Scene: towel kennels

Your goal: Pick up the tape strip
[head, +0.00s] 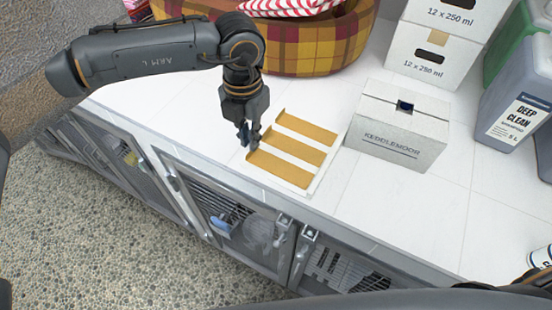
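Three tan tape strips lie side by side on a white backing sheet (318,184) on the counter: a far one (307,127), a middle one (293,147) and a near one (280,169). Their left ends look slightly raised. My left gripper (249,142) points down at the left end of the near strip, its two fingers apart with a small gap between them. Its tips are close to that end; I cannot tell if they touch it. The strips lie flat on the sheet. My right gripper is out of view.
A white box (400,128) with a dark blue spot on top stands right of the strips. A plaid basket (310,45) holds a striped towel (290,6). Stacked cartons (432,55) and a grey jug (515,100) stand at the back right. The counter's front edge is above kennel doors (235,225).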

